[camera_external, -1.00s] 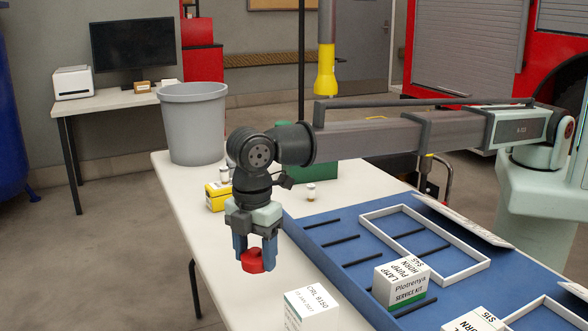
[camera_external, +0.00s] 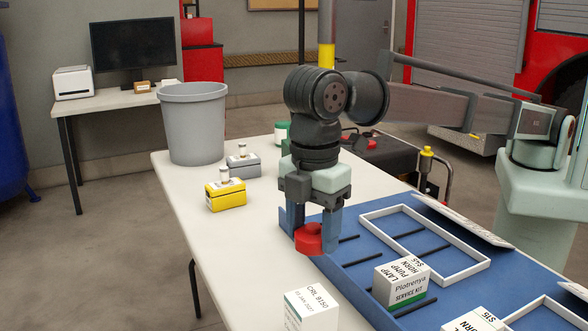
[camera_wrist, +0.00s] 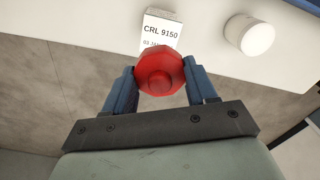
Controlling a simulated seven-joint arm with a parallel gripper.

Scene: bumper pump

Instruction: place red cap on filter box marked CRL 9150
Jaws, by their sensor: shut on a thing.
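The red cap (camera_external: 309,237) is held between the blue fingers of my gripper (camera_external: 311,234). It also shows in the wrist view (camera_wrist: 160,72), a faceted red piece with a round boss, between both fingertips. The filter box marked CRL 9150 (camera_external: 312,309) is white and stands at the front of the white table, cut by the bottom edge of the external view. In the wrist view the same box (camera_wrist: 161,30) shows beyond the cap, its lower part hidden by the cap. My gripper is above the blue tray's left edge, behind the box and apart from it.
The blue tray (camera_external: 365,281) with black dividers holds a Plotrenya service kit box (camera_external: 401,282) and a white frame (camera_external: 474,270). A yellow box (camera_external: 226,196), a grey box (camera_external: 243,164) and a grey bin (camera_external: 194,122) stand farther back. The table's left part is clear.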

